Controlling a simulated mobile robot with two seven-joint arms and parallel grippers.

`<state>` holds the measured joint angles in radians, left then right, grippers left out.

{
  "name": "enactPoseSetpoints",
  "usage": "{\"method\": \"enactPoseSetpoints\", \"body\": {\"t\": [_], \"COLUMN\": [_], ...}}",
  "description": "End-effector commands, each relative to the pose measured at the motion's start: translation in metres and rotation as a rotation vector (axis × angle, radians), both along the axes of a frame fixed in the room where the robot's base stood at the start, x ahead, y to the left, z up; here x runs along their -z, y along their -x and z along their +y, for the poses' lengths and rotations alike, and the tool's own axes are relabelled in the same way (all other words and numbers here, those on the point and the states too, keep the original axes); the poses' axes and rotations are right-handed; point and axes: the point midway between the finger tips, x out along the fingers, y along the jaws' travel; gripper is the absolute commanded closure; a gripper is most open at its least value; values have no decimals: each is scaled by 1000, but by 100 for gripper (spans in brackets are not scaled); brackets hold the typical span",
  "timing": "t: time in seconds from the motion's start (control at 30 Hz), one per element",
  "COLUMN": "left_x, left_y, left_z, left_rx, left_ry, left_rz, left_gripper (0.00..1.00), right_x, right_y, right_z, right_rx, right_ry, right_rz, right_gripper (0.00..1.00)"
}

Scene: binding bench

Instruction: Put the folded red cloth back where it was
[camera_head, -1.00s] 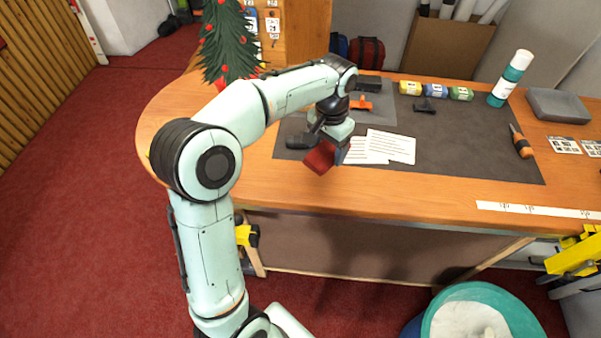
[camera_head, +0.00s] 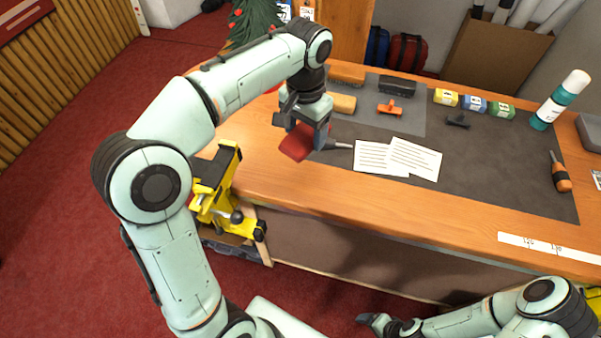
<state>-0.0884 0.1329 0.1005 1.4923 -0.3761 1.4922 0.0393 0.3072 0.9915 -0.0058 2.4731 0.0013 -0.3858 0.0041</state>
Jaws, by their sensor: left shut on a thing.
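The folded red cloth (camera_head: 296,143) is in the jaws of my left gripper (camera_head: 303,127). It hangs tilted below the fingers, over the left part of the bench near the left end of the dark mat (camera_head: 480,170). I cannot tell how high it is above the bench top. The gripper hides part of the cloth and the bench behind it. My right gripper (camera_head: 376,322) is low at the bottom, in front of the bench and away from the cloth; its jaw opening is unclear.
A dark tool with a metal shaft (camera_head: 340,146) lies just right of the cloth, partly hidden. Printed sheets (camera_head: 415,158) lie further right. An orange tool (camera_head: 389,108) and a wooden-handled piece (camera_head: 343,103) lie behind. A yellow clamp (camera_head: 222,190) sits at the bench's left front edge.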

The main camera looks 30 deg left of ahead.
Motion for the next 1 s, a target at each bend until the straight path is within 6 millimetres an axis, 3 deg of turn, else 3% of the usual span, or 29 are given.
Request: {"method": "enactPoseSetpoints", "body": {"t": [0.03,0.33,0.57,0.8,1.0], "left_x": [21,95,117,151,158], "left_y": [4,2,1,2,1], "left_z": [1,0,1,1,0], "left_rx": [-1,0,-1,-1,-1], "left_ry": [-1,0,0,0,0], "left_rz": [11,7,3,5,1], "left_gripper": [57,57,57,57,57], "right_x": [9,25,28,33,34], "right_y": [10,24,26,30,31], "right_z": [0,0,0,0,0], "right_rx": [0,0,-1,0,0], "right_ry": [0,0,0,0,0], "right_rz": [11,28,30,35,35], "right_gripper": [15,15,15,15,15]}}
